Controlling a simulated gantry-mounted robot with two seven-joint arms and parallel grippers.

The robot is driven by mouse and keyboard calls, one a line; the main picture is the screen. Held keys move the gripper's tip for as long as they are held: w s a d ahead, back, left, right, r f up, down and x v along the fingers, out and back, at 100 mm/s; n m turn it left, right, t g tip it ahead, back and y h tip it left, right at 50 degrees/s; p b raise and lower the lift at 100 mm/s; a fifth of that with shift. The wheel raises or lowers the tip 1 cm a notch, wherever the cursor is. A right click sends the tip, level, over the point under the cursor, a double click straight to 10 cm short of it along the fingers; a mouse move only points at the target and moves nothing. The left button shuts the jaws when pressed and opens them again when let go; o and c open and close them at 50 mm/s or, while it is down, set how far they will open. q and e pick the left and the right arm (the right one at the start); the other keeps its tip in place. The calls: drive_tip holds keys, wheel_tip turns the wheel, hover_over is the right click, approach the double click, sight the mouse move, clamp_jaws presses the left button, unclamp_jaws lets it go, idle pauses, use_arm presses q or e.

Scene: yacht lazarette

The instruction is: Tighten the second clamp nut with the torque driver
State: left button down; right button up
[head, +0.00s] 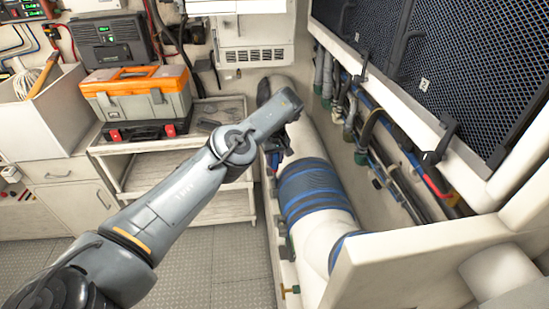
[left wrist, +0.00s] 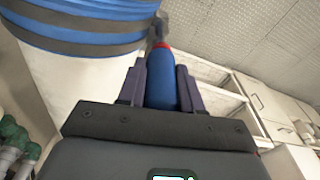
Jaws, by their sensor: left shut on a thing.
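My left gripper (head: 272,153) reaches in from the left to the near side of the thick pipe. In the left wrist view its two fingers (left wrist: 160,85) are shut on the torque driver's blue handle (left wrist: 161,82), which has a red ring at its far end. The driver's shaft points to a dark metal piece at the edge of the blue hose (left wrist: 85,12). I cannot tell whether the tip sits on a clamp nut; the nut itself is not distinct. In the head view the blue hose sleeve (head: 312,187) wraps the white pipe with dark bands. My right gripper is out of view.
A white panel (head: 400,265) stands at the front right. A shelf cart (head: 170,180) with an orange-and-grey toolbox (head: 137,92) stands behind my left arm. Pipes and hoses (head: 390,150) run along the right wall. Bare floor (head: 220,265) lies left of the pipe.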

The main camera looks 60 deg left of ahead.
use_arm(q)
drive_tip(key=shift+r+m+p, duration=0.1)
drive_tip(key=shift+m+p, duration=1.2)
drive_tip(key=shift+p, duration=0.2)
drive_tip(key=shift+m, duration=0.3)
drive_tip(key=shift+m+p, duration=0.4)
drive_tip(key=shift+p, duration=0.1)
drive_tip(key=shift+m, duration=0.4)
drive_tip(key=shift+m+t+p, duration=0.3)
drive_tip(key=shift+m+p, duration=0.15)
drive_tip(key=shift+m, duration=0.15)
drive_tip(key=shift+m+h, duration=0.3)
drive_tip(key=shift+m, duration=0.5)
